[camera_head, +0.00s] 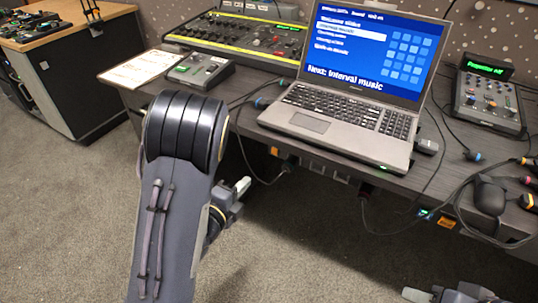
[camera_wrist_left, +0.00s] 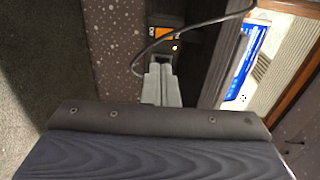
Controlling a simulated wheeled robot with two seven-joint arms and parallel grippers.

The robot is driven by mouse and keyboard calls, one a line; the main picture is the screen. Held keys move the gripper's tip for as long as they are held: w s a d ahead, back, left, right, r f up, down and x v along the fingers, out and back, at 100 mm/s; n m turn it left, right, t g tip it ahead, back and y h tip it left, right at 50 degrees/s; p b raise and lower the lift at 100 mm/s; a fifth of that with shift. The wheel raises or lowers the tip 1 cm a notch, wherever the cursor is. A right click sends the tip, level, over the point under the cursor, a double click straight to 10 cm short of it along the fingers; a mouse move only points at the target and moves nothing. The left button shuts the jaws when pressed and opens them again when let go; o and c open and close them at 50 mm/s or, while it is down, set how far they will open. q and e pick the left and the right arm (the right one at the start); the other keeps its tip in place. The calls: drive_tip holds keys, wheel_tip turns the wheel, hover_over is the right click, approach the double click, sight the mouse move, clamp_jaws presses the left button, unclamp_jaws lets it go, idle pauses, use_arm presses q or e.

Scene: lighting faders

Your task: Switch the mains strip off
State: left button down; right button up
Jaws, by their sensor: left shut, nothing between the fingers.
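The mains strip (camera_head: 322,167) runs along the underside of the desk's front edge, with dark sockets, plugs and orange patches. A small green light shows near its right part. In the left wrist view, an orange-marked part of the strip (camera_wrist_left: 165,33) has a small glowing amber light beside it. My left gripper (camera_head: 241,186) is shut and empty, in front of and below the strip's left part. In the wrist view its fingertips (camera_wrist_left: 161,70) are together, just below the orange part; I cannot tell whether they touch. My right gripper (camera_head: 416,295) shows only partly at the bottom right.
A laptop (camera_head: 345,115) stands on the desk above the strip. A mixer (camera_head: 235,38), a small grey box (camera_head: 200,70) and a fader console (camera_head: 487,98) stand around it. Cables hang over the front edge, with headphones (camera_head: 489,195) at right. The carpet in front is clear.

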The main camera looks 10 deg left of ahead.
sight(274, 152)
use_arm(q)
drive_tip(key=shift+w, duration=0.1)
drive_tip(key=b+x, duration=0.1)
drive_tip(key=x, duration=1.3)
